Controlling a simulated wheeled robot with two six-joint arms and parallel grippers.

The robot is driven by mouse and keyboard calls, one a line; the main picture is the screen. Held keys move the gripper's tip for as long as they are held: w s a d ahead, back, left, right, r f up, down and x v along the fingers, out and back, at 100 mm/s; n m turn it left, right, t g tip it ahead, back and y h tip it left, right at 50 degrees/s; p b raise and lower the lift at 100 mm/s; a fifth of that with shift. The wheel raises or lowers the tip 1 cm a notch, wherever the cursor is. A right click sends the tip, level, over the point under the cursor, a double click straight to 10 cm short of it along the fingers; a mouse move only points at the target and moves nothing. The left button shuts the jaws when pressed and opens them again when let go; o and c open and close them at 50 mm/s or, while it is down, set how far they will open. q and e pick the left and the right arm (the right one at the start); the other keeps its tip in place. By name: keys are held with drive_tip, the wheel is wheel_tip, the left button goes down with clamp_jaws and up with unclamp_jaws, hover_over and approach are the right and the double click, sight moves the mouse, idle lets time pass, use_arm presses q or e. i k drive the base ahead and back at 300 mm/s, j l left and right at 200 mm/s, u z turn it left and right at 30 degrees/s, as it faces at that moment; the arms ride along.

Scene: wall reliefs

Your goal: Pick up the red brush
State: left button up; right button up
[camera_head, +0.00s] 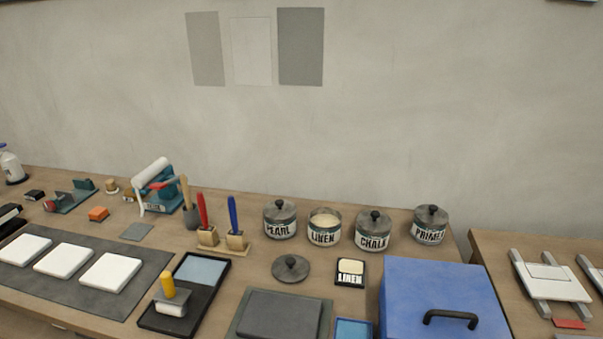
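The red brush (203,212) stands upright in a small wooden holder (208,237) near the middle of the table, handle up. A blue brush (233,216) stands in a like holder (238,243) just to its right. The bristles of both are hidden in or behind the holders. Neither of my grippers is in view.
Labelled jars, PEARL (280,220), LINEN (324,227), CHALK (373,232) and PRIMER (430,225), stand to the right. A black tray (207,304) with a yellow-handled tool (170,296) lies in front. A blue box (440,285) is at right. A wooden-handled tool in a dark cup (191,216) is close left.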

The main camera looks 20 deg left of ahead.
sight(201, 198)
drive_tip(key=u, duration=1.35)
